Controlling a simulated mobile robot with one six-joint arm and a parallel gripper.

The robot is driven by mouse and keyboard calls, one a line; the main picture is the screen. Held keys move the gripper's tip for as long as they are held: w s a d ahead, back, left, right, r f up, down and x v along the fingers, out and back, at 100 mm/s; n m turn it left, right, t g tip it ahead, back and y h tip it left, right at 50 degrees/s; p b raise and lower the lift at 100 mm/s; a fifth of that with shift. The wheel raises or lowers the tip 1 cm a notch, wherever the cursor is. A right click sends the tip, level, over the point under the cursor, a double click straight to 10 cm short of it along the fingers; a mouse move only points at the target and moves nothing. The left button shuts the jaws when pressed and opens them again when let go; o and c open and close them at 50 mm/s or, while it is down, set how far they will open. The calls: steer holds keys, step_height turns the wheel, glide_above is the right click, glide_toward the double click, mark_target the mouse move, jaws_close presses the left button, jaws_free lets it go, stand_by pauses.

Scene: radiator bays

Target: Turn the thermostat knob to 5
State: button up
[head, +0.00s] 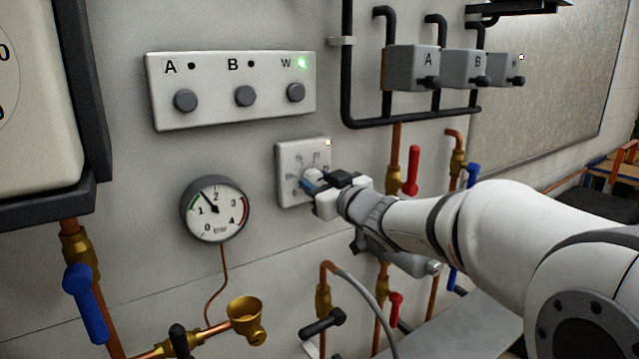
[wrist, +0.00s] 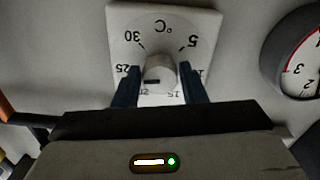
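The thermostat is a white square plate (head: 290,152) on the wall, with a °C scale. It also fills the top of the wrist view (wrist: 205,25), where its numbers appear upside down. Its round pale knob (wrist: 160,68) sits at the middle of the dial. A short dark mark on the knob lies toward the 25 side; the 5 is at upper right in that view. My gripper (wrist: 161,80) has its two dark blue fingers on either side of the knob, with narrow gaps seeming to show. In the head view my gripper (head: 314,187) covers part of the dial.
A pressure gauge (head: 215,209) is left of the thermostat. A button panel (head: 230,88) with a lit green lamp is above. Copper pipes with red-handled (head: 412,170) and blue-handled valves stand close to the right, beside my arm. A brass funnel (head: 246,318) is below.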

steer(key=c, duration=0.6)
steer(key=shift+o, duration=0.2)
